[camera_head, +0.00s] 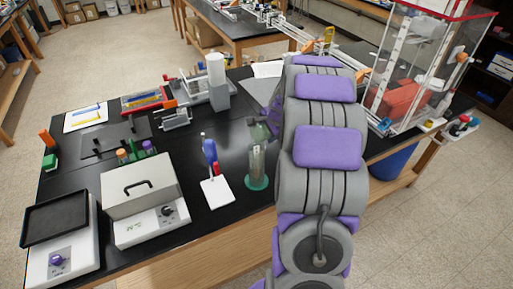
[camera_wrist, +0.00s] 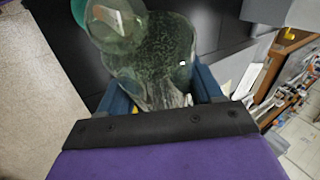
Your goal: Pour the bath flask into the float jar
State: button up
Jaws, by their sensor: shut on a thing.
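A tall, clear greenish jar (camera_head: 257,158), which looks like the float jar, stands upright on a teal base on the black bench, just left of my arm in the head view. In the wrist view my gripper (camera_wrist: 160,92) is shut on a clear glass flask (camera_wrist: 158,50), its blue fingers on both sides. The flask reaches away toward the upper left, where a round glass rim and a teal edge (camera_wrist: 80,10) show. Glass overlaps glass there, so I cannot tell whether the flask touches the jar or whether liquid runs. My arm hides most of the gripper and flask in the head view.
A white pad (camera_head: 217,193) with a blue-handled tool lies left of the jar. A grey box with a handle (camera_head: 140,188) and a black-topped hotplate (camera_head: 58,222) stand further left. A clear red-edged enclosure (camera_head: 420,65) stands right of my arm.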

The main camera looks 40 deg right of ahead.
jog(key=shift+r+y+p, duration=0.25)
jog(key=shift+y+p, duration=0.15)
jog(key=shift+p, duration=0.05)
